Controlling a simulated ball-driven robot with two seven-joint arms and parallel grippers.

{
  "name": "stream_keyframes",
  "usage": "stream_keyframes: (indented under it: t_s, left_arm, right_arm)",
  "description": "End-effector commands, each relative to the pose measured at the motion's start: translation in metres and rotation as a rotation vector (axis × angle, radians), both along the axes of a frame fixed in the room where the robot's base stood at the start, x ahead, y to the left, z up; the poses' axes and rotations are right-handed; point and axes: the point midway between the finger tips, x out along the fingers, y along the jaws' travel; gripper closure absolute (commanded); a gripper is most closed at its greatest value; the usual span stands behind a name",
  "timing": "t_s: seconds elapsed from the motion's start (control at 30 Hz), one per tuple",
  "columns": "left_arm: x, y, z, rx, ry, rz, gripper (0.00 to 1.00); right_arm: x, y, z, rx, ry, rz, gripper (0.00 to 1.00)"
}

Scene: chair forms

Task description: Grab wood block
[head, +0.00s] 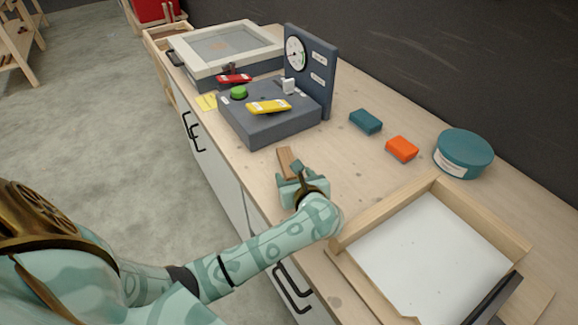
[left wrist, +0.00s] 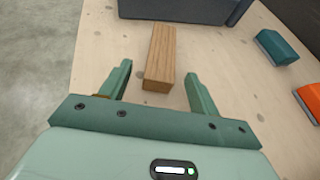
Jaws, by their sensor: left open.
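The wood block (head: 286,160) is a brown, grained bar lying on the light wooden counter, in front of the grey control box. In the left wrist view the wood block (left wrist: 160,58) lies lengthwise ahead of my gripper, its near end close to the gap between the fingertips. My left gripper (head: 291,172) is at the near end of the block; in the wrist view its two green fingers (left wrist: 158,84) are spread wide with nothing held. My right gripper is not in view.
The grey control box (head: 265,128) with a gauge panel stands just beyond the block. A teal block (head: 366,121), an orange block (head: 402,149) and a round teal tin (head: 463,154) are to the right. A wooden-framed tray (head: 437,187) is at the near right.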

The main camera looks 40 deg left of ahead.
Motion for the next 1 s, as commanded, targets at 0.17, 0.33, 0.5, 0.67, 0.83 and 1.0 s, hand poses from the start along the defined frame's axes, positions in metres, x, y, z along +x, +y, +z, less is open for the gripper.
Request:
stream_keyframes:
  t_s: [0.17, 0.33, 0.5, 0.67, 0.83, 1.0]
  left_arm:
    - [0.013, 0.015, -0.008, 0.005, -0.001, 0.001, 0.38]
    - [0.030, 0.033, -0.019, 0.005, 0.001, -0.002, 0.38]
    - [0.035, 0.039, -0.020, 0.001, -0.001, -0.001, 0.38]
    - [0.035, 0.039, -0.020, 0.001, -0.001, -0.001, 0.41]
    - [0.034, 0.039, -0.020, 0.001, -0.001, -0.001, 0.88]
    - [0.034, 0.039, -0.019, 0.001, -0.002, -0.001, 0.88]
  right_arm:
    - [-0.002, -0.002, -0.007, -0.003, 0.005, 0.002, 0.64]
    - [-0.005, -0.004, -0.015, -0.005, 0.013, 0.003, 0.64]
    - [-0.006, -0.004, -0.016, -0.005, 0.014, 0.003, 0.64]
    - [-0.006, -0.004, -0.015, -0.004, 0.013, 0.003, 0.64]
    - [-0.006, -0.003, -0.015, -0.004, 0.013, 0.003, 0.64]
    - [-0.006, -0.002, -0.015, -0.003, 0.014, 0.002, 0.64]
